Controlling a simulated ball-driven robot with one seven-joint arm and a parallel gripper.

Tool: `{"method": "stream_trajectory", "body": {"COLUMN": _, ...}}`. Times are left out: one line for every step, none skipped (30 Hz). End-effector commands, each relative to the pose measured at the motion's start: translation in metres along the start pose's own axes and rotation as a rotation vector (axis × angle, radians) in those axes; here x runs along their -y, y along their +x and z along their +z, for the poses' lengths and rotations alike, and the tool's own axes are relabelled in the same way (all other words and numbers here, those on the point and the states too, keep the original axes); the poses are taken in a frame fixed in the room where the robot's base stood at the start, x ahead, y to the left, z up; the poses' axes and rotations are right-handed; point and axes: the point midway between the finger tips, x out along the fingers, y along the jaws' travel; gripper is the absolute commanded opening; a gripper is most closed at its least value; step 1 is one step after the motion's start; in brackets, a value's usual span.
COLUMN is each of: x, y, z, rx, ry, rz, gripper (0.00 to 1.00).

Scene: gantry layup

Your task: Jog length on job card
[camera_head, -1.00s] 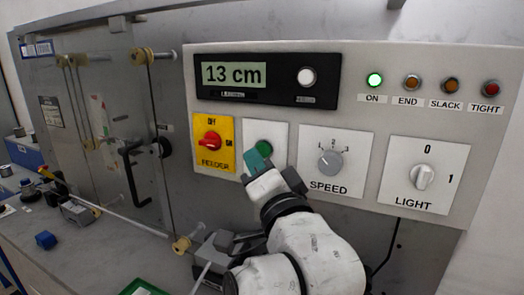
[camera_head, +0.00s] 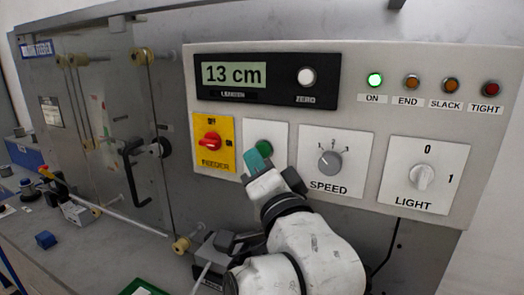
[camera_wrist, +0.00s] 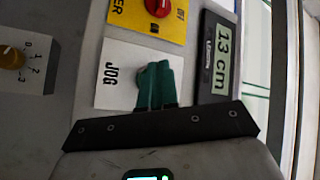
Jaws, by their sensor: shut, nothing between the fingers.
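The length display (camera_head: 234,75) on the control panel reads 13 cm in the head view; it also shows sideways in the wrist view (camera_wrist: 221,58). The green jog button (camera_head: 265,147) sits on a white plate labelled JOG in the wrist view (camera_wrist: 113,72). My gripper (camera_head: 257,160) is shut, its teal fingertips just at the button's lower left. In the wrist view, the fingers (camera_wrist: 158,82) cover the button, so I cannot tell whether they touch it. A small card (camera_head: 51,112) hangs on the machine at the left, too small to read.
The red feeder knob (camera_head: 210,141) is left of the jog plate, the speed dial (camera_head: 329,162) and light switch (camera_head: 423,177) right. The white zero button (camera_head: 306,77) is above. The ON lamp (camera_head: 375,79) glows green.

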Motion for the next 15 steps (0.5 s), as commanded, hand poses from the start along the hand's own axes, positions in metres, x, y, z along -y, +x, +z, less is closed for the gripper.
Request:
{"method": "stream_trajectory", "body": {"x": 0.0000, "y": 0.0000, "z": 0.0000, "rx": 0.000, "ry": 0.000, "rz": 0.000, "gripper": 0.00}}
{"method": "stream_trajectory", "body": {"x": 0.0000, "y": 0.0000, "z": 0.0000, "rx": 0.000, "ry": 0.000, "rz": 0.000, "gripper": 0.00}}
{"method": "stream_trajectory", "body": {"x": 0.0000, "y": 0.0000, "z": 0.0000, "rx": 0.000, "ry": 0.000, "rz": 0.000, "gripper": 0.00}}
{"method": "stream_trajectory", "body": {"x": 0.0000, "y": 0.0000, "z": 0.0000, "rx": 0.000, "ry": 0.000, "rz": 0.000, "gripper": 0.00}}
{"method": "stream_trajectory", "body": {"x": 0.0000, "y": 0.0000, "z": 0.0000, "rx": 0.000, "ry": 0.000, "rz": 0.000, "gripper": 0.00}}
{"method": "stream_trajectory", "body": {"x": -0.0001, "y": 0.0002, "z": -0.0002, "rx": 0.000, "ry": 0.000, "rz": 0.000, "gripper": 0.00}}
{"method": "stream_trajectory", "body": {"x": -0.0003, "y": 0.0004, "z": -0.0005, "rx": 0.000, "ry": 0.000, "rz": 0.000, "gripper": 0.00}}
{"method": "stream_trajectory", "body": {"x": -0.0005, "y": 0.0008, "z": -0.0008, "rx": 0.000, "ry": 0.000, "rz": 0.000, "gripper": 0.00}}
{"method": "stream_trajectory", "body": {"x": -0.0009, "y": 0.0015, "z": -0.0014, "rx": 0.000, "ry": 0.000, "rz": 0.000, "gripper": 0.00}}
{"method": "stream_trajectory", "body": {"x": -0.0013, "y": 0.0021, "z": -0.0020, "rx": -0.001, "ry": 0.000, "rz": 0.001, "gripper": 0.00}}
{"method": "stream_trajectory", "body": {"x": -0.0017, "y": 0.0028, "z": -0.0025, "rx": -0.001, "ry": 0.000, "rz": 0.000, "gripper": 0.00}}
{"method": "stream_trajectory", "body": {"x": -0.0022, "y": 0.0038, "z": -0.0032, "rx": 0.000, "ry": 0.000, "rz": 0.000, "gripper": 0.00}}
{"method": "stream_trajectory", "body": {"x": -0.0026, "y": 0.0044, "z": -0.0037, "rx": 0.000, "ry": 0.000, "rz": 0.000, "gripper": 0.00}}
{"method": "stream_trajectory", "body": {"x": -0.0030, "y": 0.0050, "z": -0.0041, "rx": 0.000, "ry": 0.000, "rz": 0.000, "gripper": 0.00}}
{"method": "stream_trajectory", "body": {"x": -0.0034, "y": 0.0056, "z": -0.0046, "rx": 0.000, "ry": 0.000, "rz": 0.000, "gripper": 0.00}}
